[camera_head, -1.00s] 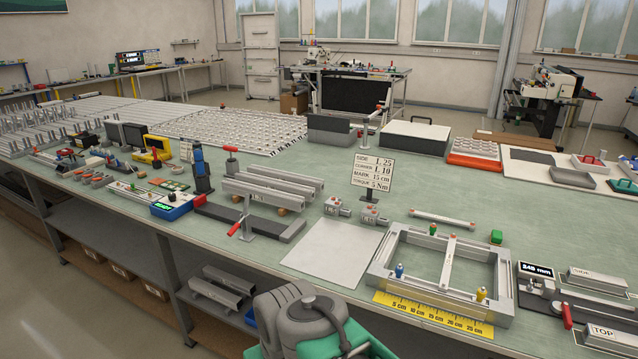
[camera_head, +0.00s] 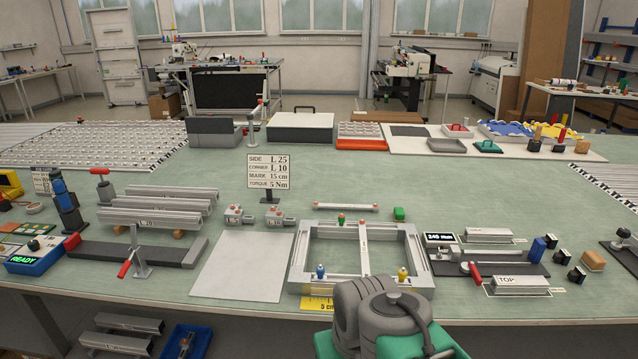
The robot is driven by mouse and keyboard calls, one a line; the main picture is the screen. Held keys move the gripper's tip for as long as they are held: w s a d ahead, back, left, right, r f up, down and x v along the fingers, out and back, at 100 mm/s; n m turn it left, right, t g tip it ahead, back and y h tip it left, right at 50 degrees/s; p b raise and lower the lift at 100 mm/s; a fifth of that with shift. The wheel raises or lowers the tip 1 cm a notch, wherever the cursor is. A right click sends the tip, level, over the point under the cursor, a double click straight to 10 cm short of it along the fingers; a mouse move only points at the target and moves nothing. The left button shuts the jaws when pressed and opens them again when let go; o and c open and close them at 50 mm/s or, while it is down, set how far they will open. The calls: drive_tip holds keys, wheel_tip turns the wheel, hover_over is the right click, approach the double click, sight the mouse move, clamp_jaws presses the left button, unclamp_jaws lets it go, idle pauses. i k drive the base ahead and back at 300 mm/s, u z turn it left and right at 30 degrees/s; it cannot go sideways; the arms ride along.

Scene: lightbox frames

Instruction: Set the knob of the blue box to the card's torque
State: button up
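The blue box (camera_head: 35,260) stands at the left end of the near table edge, with a green READY display on its front. A small dark knob (camera_head: 33,244) shows on its top; its setting is too small to read. The card (camera_head: 269,171) stands upright on a dark stand in mid-table and reads SIDE L 25, CORNER L 10, MARK 15 cm, TORQUE 5 Nm. Grey and green parts of my own body show at the bottom centre. My gripper is not in view.
A metal frame (camera_head: 299,266) lies right of a blank pale sheet (camera_head: 243,266). A dark bar fixture (camera_head: 165,252) with a red-handled clamp (camera_head: 125,268) lies right of the blue box. A blue tool (camera_head: 66,205) stands behind the box. The table middle is fairly clear.

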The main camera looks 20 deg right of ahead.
sight(33, 245)
drive_tip(key=u, duration=1.6)
drive_tip(key=i, duration=1.4)
drive_tip(key=u, duration=0.5)
drive_tip(key=i, duration=1)
drive_tip(key=u, duration=0.1)
